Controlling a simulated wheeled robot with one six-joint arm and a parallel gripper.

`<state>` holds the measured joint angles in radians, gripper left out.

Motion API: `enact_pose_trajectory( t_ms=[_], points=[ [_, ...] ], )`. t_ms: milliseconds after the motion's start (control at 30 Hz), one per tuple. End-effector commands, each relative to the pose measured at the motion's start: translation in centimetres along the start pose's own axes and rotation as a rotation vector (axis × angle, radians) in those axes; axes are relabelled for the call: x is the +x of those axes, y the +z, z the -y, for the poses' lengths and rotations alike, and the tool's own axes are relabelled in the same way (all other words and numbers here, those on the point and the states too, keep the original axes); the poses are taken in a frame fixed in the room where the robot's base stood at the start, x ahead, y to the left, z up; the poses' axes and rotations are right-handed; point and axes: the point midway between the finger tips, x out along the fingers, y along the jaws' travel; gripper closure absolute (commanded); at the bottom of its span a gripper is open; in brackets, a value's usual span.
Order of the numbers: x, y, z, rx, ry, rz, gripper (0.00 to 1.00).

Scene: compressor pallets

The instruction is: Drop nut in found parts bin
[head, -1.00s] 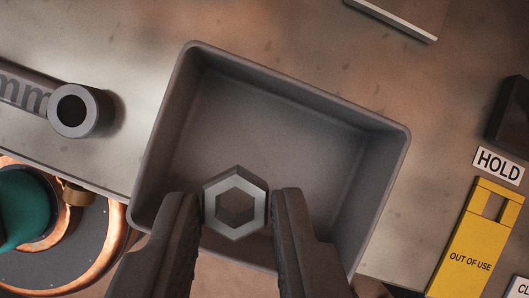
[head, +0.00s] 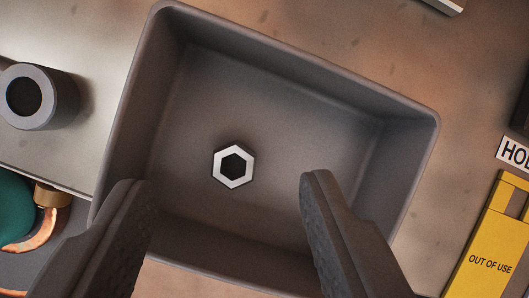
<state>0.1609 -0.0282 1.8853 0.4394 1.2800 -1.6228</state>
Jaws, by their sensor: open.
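The nut (head: 234,166), a grey metal hexagon with a dark hole, shows inside the found parts bin. It looks small against the bin floor; whether it rests on the floor or is still falling I cannot tell. The bin (head: 290,44) is a grey, open rectangular box, turned at an angle in the picture. My gripper (head: 226,186) is open over the near part of the bin. Its two dark fingers are wide apart, with nothing between them touching either pad. The fingers hide parts of the bin's near wall.
A grey cylindrical socket end (head: 40,97) lies on the metal surface left of the bin. Copper tubing and a teal part (head: 14,205) are at lower left. A yellow "OUT OF USE" tag (head: 490,240) and a HOLD label (head: 515,153) are at right.

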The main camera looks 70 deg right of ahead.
Motion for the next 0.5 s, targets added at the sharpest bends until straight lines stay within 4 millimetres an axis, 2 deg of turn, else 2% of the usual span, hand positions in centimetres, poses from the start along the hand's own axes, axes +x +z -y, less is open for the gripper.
enact_pose_trajectory(
  t_ms=[167, 500],
  points=[
    [-1.1, 0.0, 0.0, 0.0, 0.001, 0.0, 0.51],
    [-7.3, 0.0, -0.1, 0.0, 0.004, -0.001, 0.51]
  ],
)
